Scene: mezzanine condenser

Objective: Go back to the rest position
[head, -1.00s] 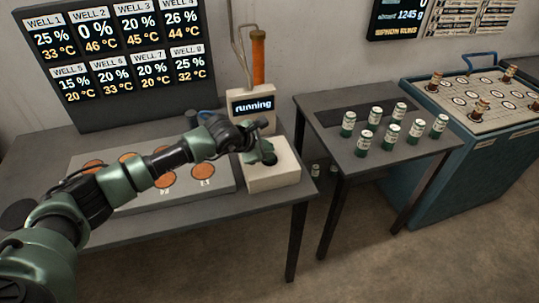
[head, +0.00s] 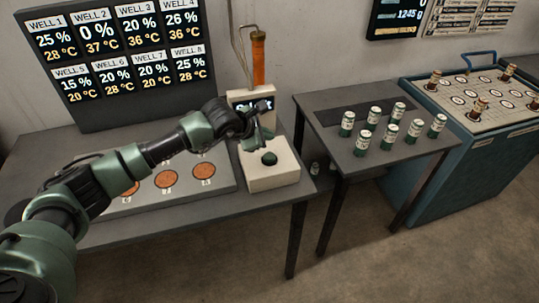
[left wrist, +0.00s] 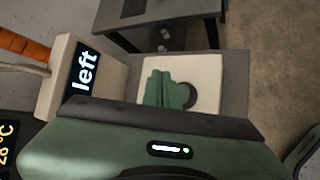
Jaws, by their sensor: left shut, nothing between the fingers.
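My left gripper (head: 262,132) is shut and empty. It hangs above the pale box with a dark green round button (head: 269,158), apart from the button in the head view. In the left wrist view its green fingers (left wrist: 165,90) lie together in front of the button (left wrist: 185,94) and partly cover it. The small display (left wrist: 85,72) beside the box reads "left" in the left wrist view; in the head view my gripper hides part of it. My right gripper does not show.
A heating plate with orange round wells (head: 168,179) lies under my left arm. A wall screen (head: 118,55) lists well readings. A side table (head: 330,117) holds several green vials. A teal cooler (head: 470,140) stands at the right. Open floor lies in front.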

